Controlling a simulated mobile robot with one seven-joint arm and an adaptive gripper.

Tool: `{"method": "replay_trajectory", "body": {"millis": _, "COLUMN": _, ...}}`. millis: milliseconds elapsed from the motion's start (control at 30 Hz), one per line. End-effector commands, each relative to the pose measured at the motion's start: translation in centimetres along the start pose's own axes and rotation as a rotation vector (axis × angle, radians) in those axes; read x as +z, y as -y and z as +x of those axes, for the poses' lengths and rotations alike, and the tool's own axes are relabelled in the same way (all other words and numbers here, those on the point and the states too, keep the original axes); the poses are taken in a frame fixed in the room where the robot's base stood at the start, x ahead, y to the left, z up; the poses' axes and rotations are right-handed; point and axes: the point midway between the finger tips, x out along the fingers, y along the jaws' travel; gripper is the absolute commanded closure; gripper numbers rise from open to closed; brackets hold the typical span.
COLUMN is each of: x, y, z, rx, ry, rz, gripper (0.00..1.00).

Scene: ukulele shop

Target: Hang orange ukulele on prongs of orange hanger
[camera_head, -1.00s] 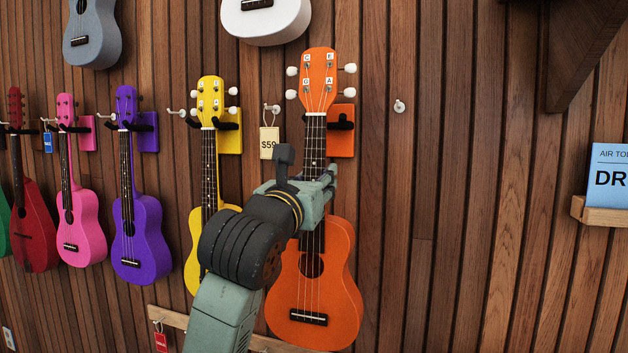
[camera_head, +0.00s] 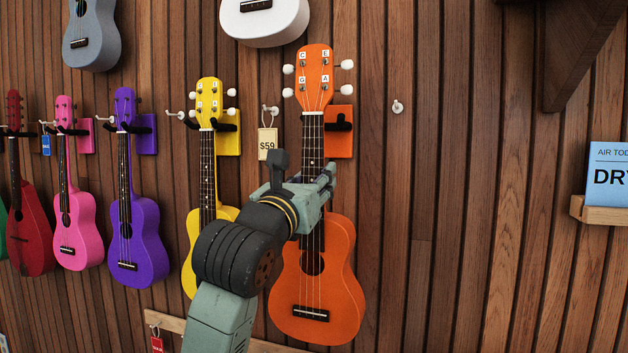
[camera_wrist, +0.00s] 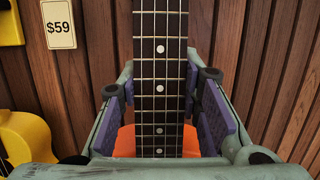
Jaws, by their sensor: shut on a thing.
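The orange ukulele (camera_head: 316,270) is upright in front of the wall in the head view, its headstock (camera_head: 314,78) at the top. My gripper (camera_head: 322,180) is shut on its neck, between headstock and body. In the wrist view the neck (camera_wrist: 160,70) runs between the two fingers of my gripper (camera_wrist: 160,118). The orange hanger (camera_head: 340,132) is on the wall just behind and right of the upper neck. One dark prong shows to the right of the neck; the other is hidden. I cannot tell whether the headstock touches the prongs.
A yellow ukulele (camera_head: 208,150) hangs close on the left, with a $59 tag (camera_head: 267,144) between it and the orange one. Purple (camera_head: 134,235) and pink (camera_head: 75,230) ukuleles hang further left. A white ukulele (camera_head: 265,25) is above. The wall to the right is mostly clear.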

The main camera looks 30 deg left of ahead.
Motion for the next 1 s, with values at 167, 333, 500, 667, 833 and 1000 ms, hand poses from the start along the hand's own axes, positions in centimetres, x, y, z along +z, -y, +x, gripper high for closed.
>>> {"method": "replay_trajectory", "body": {"millis": 167, "x": 0.2, "y": 0.0, "z": 0.5, "rx": 0.0, "ry": 0.002, "rz": 0.001, "gripper": 1.0}}
{"method": "replay_trajectory", "body": {"millis": 333, "x": 0.2, "y": 0.0, "z": 0.9, "rx": 0.0, "ry": 0.002, "rz": 0.001, "gripper": 1.0}}
{"method": "replay_trajectory", "body": {"millis": 500, "x": 0.2, "y": 0.0, "z": 1.3, "rx": -0.001, "ry": 0.002, "rz": 0.001, "gripper": 1.0}}
{"method": "replay_trajectory", "body": {"millis": 667, "x": 0.1, "y": 0.0, "z": 1.5, "rx": 0.0, "ry": 0.002, "rz": 0.001, "gripper": 1.0}}
{"method": "replay_trajectory", "body": {"millis": 833, "x": 0.1, "y": 0.0, "z": 1.5, "rx": 0.0, "ry": 0.002, "rz": 0.001, "gripper": 1.0}}
{"method": "replay_trajectory", "body": {"millis": 1000, "x": 0.1, "y": 0.0, "z": 1.5, "rx": 0.0, "ry": 0.002, "rz": 0.001, "gripper": 1.0}}
